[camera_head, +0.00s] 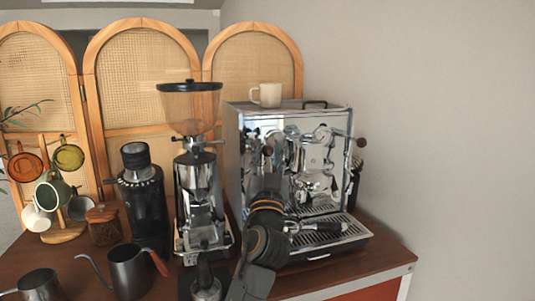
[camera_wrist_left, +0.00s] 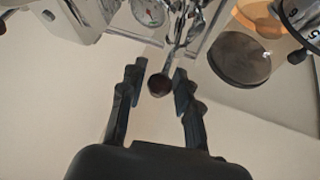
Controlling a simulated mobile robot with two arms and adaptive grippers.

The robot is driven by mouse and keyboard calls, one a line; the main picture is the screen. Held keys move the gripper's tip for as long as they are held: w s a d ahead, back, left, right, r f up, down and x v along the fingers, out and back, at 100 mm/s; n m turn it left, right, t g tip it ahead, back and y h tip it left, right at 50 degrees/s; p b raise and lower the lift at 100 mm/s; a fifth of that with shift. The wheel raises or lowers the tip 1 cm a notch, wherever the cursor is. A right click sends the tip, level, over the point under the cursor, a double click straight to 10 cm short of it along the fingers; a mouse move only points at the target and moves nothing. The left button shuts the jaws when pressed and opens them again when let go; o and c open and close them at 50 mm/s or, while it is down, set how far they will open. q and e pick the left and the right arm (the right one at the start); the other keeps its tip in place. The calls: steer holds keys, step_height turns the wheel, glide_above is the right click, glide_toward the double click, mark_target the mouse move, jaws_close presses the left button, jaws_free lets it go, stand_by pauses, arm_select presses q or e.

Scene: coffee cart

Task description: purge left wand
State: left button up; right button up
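The chrome espresso machine (camera_head: 310,185) stands on the cart, right of the grinder. A dark round knob (camera_head: 267,150) sits at the left of its front. In the left wrist view a dark round knob (camera_wrist_left: 159,85) at the end of a chrome stem lies between my fingertips, with a visible gap on both sides. My left gripper (camera_head: 266,182) is raised before the machine's left front, and its fingers (camera_wrist_left: 159,82) are open. I cannot make out the left wand in the head view; my arm covers that area. My right gripper is out of view.
A grinder (camera_head: 196,195) with a tinted hopper stands close left of my arm. A second black grinder (camera_head: 143,200), a dark pitcher (camera_head: 128,272) and a mug tree (camera_head: 65,236) are further left. A portafilter (camera_head: 310,227) lies over the drip tray. A cup (camera_head: 267,95) stands on the machine.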

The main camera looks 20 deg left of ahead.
arm_select(q)
steer(key=shift+o, duration=0.6)
steer(key=v, duration=0.7)
steer(key=shift+s+f, duration=0.15)
steer(key=shift+s, duration=0.05)
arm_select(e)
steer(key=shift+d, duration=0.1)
arm_select(q)
steer(key=shift+d, duration=0.1)
